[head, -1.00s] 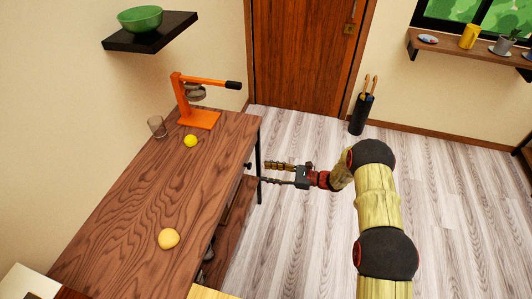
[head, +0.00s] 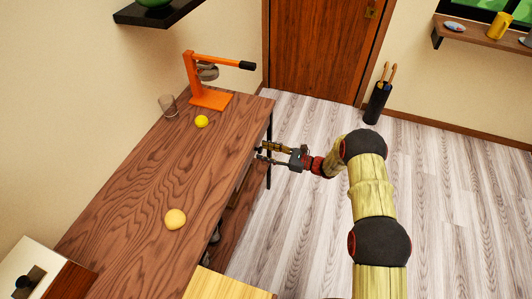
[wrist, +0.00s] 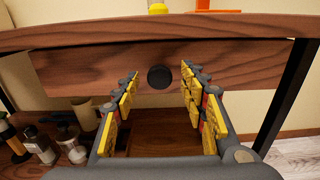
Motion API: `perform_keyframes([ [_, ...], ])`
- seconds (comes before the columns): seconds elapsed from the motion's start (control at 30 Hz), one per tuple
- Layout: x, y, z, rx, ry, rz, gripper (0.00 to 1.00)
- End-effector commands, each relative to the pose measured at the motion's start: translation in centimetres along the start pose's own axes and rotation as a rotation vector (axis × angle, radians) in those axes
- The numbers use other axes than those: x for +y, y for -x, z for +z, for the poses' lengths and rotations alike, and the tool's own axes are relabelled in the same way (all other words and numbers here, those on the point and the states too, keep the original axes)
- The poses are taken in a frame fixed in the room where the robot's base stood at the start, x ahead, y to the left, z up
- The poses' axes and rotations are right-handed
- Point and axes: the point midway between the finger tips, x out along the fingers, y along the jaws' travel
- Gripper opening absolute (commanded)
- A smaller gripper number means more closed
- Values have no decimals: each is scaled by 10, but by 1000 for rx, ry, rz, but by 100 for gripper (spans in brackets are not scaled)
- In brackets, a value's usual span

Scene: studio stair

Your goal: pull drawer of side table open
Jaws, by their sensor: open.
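The side table (head: 150,190) is a long wooden table along the left wall in the head view. Its drawer front (wrist: 230,68) spans the wrist view just below the tabletop, with a round dark knob (wrist: 160,77) in the middle. The drawer looks closed. My gripper (head: 260,152) is at the table's right edge near its far end. Its jaws are open, with yellow-padded fingers (wrist: 161,85) on either side of the knob in the wrist view. Whether the pads touch the knob cannot be told. In the head view the knob is hidden.
An orange press (head: 209,90), a glass (head: 168,105), a yellow lemon (head: 201,121) and a pale round fruit (head: 175,219) stand on the tabletop. Several bottles and a mug (wrist: 85,115) stand on the lower shelf. Dark table legs (wrist: 287,95) flank the drawer.

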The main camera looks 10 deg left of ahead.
Motion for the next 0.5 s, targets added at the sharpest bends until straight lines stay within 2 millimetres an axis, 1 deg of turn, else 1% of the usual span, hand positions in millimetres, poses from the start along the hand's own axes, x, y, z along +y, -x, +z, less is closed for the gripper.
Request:
perform_keyframes([
  [0.17,0,0,0,0,0,0,43],
  [0.5,0,0,0,0,0,0,24],
])
